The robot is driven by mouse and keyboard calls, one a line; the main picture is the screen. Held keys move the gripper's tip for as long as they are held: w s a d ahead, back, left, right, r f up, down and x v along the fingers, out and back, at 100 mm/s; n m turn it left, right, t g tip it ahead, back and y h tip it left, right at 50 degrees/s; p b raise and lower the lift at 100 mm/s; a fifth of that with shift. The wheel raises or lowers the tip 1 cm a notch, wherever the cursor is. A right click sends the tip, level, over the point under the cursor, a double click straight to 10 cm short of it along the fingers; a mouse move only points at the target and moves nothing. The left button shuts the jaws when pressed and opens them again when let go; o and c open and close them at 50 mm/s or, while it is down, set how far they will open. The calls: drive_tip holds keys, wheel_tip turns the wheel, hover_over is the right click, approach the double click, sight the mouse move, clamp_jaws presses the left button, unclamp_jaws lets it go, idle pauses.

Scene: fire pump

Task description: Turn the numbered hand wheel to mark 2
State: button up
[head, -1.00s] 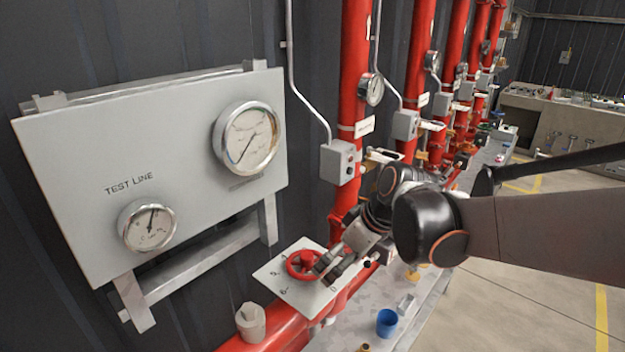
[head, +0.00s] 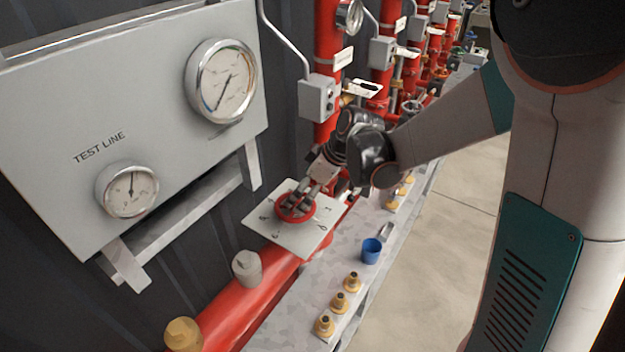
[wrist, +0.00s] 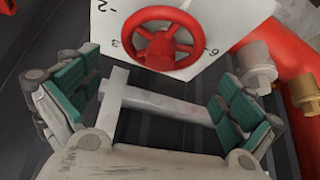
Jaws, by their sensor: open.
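The red hand wheel (head: 285,214) sits on a white plate (head: 290,236) with black marks around it. In the wrist view the spoked wheel (wrist: 160,48) is at the top, with a mark like 2 to its upper left and one like 6 to its right. Some marks are hard to read, and I cannot tell which mark the wheel stands at. My gripper (head: 312,188) is at the wheel, its fingers partly hiding it in the head view. In the wrist view my gripper (wrist: 160,88) is open, with its teal-padded fingers wide apart.
The TEST LINE panel (head: 125,110) with two gauges is at the left. A red pipe (head: 240,310) runs below the plate. A blue cup (head: 371,250) and several brass fittings (head: 340,302) stand on the ledge. Red risers and grey boxes (head: 319,98) stand behind my arm.

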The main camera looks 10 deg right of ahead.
drive_tip(key=x, duration=0.5)
drive_tip(key=shift+w+a+f+b, duration=0.1)
drive_tip(key=shift+a+f+b, duration=0.05)
drive_tip(key=shift+f+b, duration=0.2)
drive_tip(key=shift+r, duration=0.1)
